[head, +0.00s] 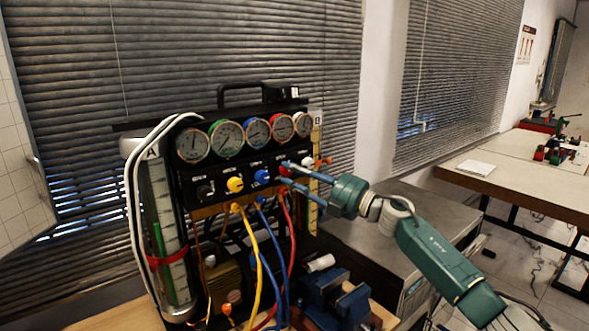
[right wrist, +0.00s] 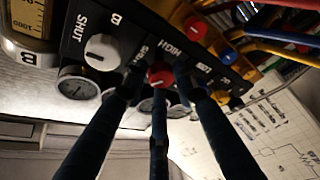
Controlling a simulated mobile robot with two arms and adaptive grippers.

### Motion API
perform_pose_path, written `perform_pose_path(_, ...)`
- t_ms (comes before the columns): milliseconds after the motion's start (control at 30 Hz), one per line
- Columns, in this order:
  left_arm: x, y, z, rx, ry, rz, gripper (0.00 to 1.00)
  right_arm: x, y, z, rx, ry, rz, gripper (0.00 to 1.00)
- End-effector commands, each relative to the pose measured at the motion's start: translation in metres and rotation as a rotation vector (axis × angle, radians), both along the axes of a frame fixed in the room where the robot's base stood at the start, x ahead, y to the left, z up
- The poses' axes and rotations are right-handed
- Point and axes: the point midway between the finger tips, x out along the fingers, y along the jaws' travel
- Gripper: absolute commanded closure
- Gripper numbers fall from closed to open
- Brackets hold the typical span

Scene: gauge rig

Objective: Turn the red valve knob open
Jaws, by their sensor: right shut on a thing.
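The red valve knob (right wrist: 160,76) is on the black front panel (right wrist: 135,45) of the gauge rig. In the right wrist view it sits between the fingertips of my right gripper (right wrist: 160,88), and a pale line marks its face. My right gripper (head: 283,175) reaches the panel from the right in the head view, its dark blue fingers shut on the red knob. My left gripper is in neither view.
Other knobs share the panel: yellow (head: 235,184), blue (head: 262,176), black (head: 205,191) and white (right wrist: 102,53). Several round gauges (head: 229,137) sit above. Yellow (head: 250,250), blue and red hoses hang below. A vise (head: 335,300) stands in front; a grey cabinet (head: 420,220) is at right.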

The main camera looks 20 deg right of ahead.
Motion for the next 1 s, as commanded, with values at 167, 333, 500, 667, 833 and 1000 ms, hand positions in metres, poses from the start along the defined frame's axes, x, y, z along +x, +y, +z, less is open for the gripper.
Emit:
perform_pose_path(167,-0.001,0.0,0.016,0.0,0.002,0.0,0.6,-0.001,0.002,0.004,-0.162,-0.056,0.008,0.98)
perform_pose_path(333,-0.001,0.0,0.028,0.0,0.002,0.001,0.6,-0.001,0.003,0.004,-0.302,-0.106,0.009,0.98)
perform_pose_path(500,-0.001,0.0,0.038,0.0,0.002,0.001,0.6,-0.001,0.003,0.003,-0.424,-0.148,0.01,0.98)
perform_pose_path(667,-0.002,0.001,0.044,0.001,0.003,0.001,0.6,-0.001,0.003,0.001,-0.509,-0.178,0.011,0.98)
perform_pose_path(833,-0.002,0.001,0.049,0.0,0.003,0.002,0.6,-0.002,0.004,0.0,-0.567,-0.198,0.013,0.98)
perform_pose_path(1000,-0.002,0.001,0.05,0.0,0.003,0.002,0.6,-0.002,0.004,-0.002,-0.596,-0.207,0.013,0.98)
